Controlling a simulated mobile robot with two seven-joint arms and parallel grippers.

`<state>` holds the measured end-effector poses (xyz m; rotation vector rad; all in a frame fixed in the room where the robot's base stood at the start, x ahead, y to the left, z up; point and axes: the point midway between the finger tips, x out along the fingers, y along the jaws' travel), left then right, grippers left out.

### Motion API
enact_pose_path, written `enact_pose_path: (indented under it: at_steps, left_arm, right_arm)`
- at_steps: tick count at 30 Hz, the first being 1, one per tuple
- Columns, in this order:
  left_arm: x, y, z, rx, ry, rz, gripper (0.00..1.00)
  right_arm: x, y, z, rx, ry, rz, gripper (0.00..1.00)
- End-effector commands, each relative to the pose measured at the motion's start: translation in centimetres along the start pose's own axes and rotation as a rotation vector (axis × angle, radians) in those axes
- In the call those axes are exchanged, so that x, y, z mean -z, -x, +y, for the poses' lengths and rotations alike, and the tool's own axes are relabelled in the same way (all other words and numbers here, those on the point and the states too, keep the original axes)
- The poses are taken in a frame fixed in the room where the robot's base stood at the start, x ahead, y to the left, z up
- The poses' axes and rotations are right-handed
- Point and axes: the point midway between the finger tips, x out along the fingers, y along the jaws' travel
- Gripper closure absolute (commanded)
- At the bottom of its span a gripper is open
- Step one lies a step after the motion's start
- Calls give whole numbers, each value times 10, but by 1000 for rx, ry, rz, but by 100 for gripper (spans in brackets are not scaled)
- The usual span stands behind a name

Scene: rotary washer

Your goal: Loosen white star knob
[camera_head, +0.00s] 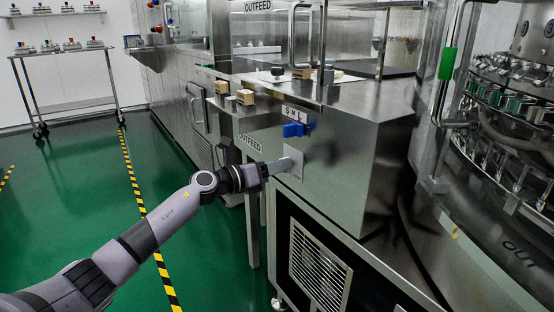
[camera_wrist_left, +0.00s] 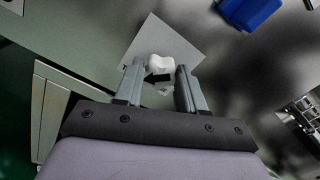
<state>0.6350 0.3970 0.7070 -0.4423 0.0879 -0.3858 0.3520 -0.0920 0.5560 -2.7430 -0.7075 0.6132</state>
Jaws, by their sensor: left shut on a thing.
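The white star knob (camera_wrist_left: 160,64) shows in the left wrist view between my two fingertips, in front of a light square plate (camera_wrist_left: 165,35) on the machine's steel side. My left gripper (camera_wrist_left: 160,75) is shut on the knob. In the head view the left gripper (camera_head: 282,165) reaches the plate (camera_head: 293,174) from the left, and I cannot make out the knob there behind the fingers. My right gripper is in neither view.
A blue handle (camera_head: 293,130) sits just above the plate beside an S, M, L label (camera_head: 294,114); the handle also shows in the wrist view (camera_wrist_left: 250,10). Steel bars and the round washer (camera_head: 500,150) stand to the right. Green floor is open at left.

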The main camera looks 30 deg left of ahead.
Motion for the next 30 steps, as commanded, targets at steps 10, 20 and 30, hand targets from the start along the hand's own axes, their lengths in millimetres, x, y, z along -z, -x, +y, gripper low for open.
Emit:
enact_pose_path:
  at_steps: [10, 20, 30]
  left_arm:
    - [-4, 0, -1, -3, 331, 2, 91]
    - [-3, 0, 0, -2, 644, 2, 91]
    - [-2, 0, 1, -2, 967, 2, 91]
  right_arm:
    - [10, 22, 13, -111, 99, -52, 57]
    - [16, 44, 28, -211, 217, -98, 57]
    - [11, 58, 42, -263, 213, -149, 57]
